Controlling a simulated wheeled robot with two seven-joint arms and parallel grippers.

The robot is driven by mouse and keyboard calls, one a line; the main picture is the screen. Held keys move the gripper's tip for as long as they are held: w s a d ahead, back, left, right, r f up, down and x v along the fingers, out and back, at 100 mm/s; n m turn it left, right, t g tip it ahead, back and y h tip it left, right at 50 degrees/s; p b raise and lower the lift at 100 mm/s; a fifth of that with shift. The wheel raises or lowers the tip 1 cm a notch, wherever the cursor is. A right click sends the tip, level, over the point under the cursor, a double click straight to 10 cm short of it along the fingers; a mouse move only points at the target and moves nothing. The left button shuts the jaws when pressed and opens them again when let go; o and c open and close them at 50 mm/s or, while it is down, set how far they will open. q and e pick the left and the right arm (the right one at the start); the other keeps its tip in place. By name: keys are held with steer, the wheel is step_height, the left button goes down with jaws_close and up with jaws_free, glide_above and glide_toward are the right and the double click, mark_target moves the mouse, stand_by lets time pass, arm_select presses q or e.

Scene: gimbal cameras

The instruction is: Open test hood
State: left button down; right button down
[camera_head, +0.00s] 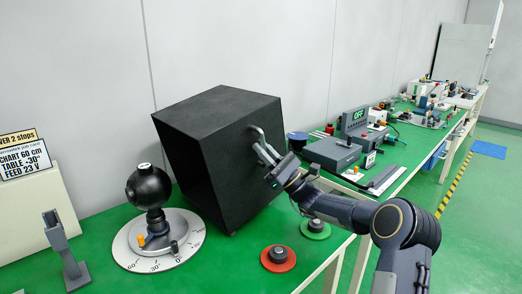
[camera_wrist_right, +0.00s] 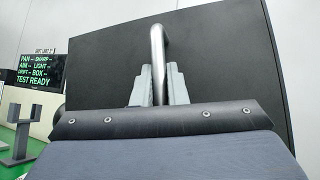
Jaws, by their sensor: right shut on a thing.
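The black test hood (camera_head: 190,120) is a large box at the middle of the green table in the head view. It looks tilted, with an open side facing the lower left and a dark inside. A metal bar handle (camera_head: 259,135) is on its right face. My right gripper (camera_head: 268,158) is shut on this handle. In the right wrist view, the fingers (camera_wrist_right: 158,85) close around the handle (camera_wrist_right: 157,45), against the hood's black panel (camera_wrist_right: 225,60). A black ball-shaped camera (camera_head: 149,186) stands left of the hood on a round dial base (camera_head: 130,247). My left gripper is not in view.
A red round knob (camera_head: 278,259) and a green one (camera_head: 315,229) sit near the table's front edge. A grey stand (camera_head: 63,250) and sign board (camera_head: 25,205) are at left.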

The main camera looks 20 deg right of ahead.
steer(key=c, duration=1.7)
jaws_free()
steer(key=v, duration=0.8)
steer(key=shift+b, duration=0.35)
